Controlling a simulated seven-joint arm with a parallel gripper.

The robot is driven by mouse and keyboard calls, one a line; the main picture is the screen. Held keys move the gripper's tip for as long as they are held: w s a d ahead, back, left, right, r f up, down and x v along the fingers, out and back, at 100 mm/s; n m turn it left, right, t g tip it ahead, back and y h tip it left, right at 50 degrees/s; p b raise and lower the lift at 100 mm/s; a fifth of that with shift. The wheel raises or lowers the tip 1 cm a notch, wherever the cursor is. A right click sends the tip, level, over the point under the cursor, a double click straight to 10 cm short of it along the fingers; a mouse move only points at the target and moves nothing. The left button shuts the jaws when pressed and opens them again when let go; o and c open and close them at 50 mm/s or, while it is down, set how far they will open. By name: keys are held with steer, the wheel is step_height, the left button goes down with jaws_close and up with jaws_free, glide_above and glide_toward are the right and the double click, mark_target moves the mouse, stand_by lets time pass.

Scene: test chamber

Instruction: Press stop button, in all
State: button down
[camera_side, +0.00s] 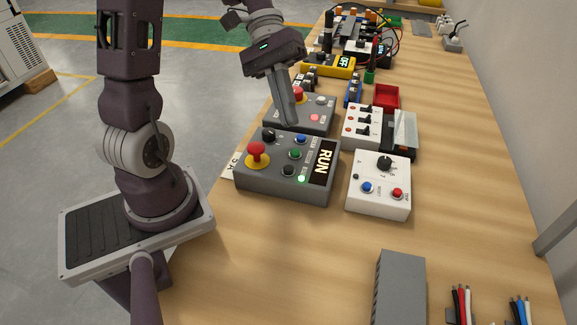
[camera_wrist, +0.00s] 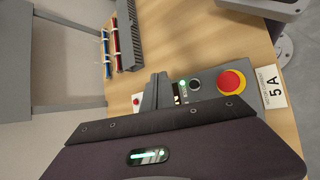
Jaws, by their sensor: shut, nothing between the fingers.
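A grey control box (camera_side: 255,185) has a red mushroom button (camera_side: 257,152) on a yellow base, a lit "RUN" panel (camera_side: 323,163), a lit green lamp (camera_side: 301,178) and several smaller buttons. Behind it, a second grey box (camera_side: 322,127) has a red mushroom button (camera_side: 298,94) and a lit red lamp (camera_side: 314,118). My gripper (camera_side: 291,123) is shut and empty, pointing down near the gap between these boxes. In the wrist view, my gripper (camera_wrist: 158,76) partly hides a box with a red mushroom button (camera_wrist: 231,82) and a lit green lamp (camera_wrist: 183,83).
A white box (camera_side: 378,195) with a knob and buttons stands right of the RUN box. A white switch box (camera_side: 362,125), a red tray (camera_side: 386,97) and a yellow "OFF" box (camera_side: 330,66) stand behind. A grey slotted block (camera_side: 400,285) and wires are in front.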

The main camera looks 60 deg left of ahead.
mark_target(287, 165)
steer(key=shift+f, duration=4.4)
steer(key=shift+f, duration=0.4)
steer(key=shift+f, duration=0.5)
steer(key=shift+r, duration=0.9)
steer(key=shift+r, duration=0.15)
steer(key=shift+r, duration=2.35)
